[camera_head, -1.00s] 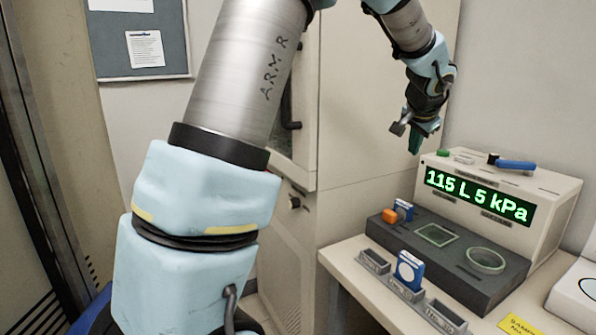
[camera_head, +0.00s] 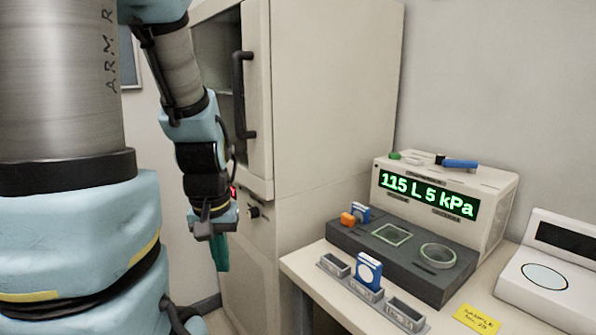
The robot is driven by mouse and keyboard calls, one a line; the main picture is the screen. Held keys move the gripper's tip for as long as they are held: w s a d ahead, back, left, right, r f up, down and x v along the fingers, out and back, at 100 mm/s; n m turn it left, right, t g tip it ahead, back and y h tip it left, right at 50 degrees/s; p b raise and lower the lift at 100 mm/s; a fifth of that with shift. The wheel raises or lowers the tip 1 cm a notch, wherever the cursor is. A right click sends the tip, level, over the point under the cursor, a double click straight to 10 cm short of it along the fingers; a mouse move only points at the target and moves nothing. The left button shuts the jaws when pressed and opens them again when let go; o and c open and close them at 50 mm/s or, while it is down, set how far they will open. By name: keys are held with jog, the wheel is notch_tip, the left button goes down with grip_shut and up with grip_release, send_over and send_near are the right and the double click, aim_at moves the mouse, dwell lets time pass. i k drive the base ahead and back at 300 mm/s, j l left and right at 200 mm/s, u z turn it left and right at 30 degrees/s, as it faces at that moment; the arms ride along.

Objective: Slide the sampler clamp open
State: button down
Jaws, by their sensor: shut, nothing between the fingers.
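The sampler is a beige box (camera_head: 497,214) with a green-lit display (camera_head: 427,193) reading "115 L 5 kPa". On its top lies a blue handle (camera_head: 460,163) with a black piece at its left end; I cannot tell for certain whether this is the clamp. A green button (camera_head: 395,155) is at the top's left end. A dark grey block (camera_head: 420,285) in front has a square frame (camera_head: 391,234) and a round ring (camera_head: 438,255). My gripper (camera_head: 221,266), with teal fingers, points down, shut and empty, well left of the sampler and in front of the cabinet.
A tall beige cabinet (camera_head: 325,120) with a black handle stands behind. An orange-and-blue piece (camera_head: 354,216) sits on the block's left end. A rack (camera_head: 405,313) holds a blue-and-white cartridge (camera_head: 368,271). A yellow note (camera_head: 477,320) and a white device (camera_head: 555,281) are at right.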

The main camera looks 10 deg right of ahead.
aim_at(346, 220)
jog(key=z, duration=1.15)
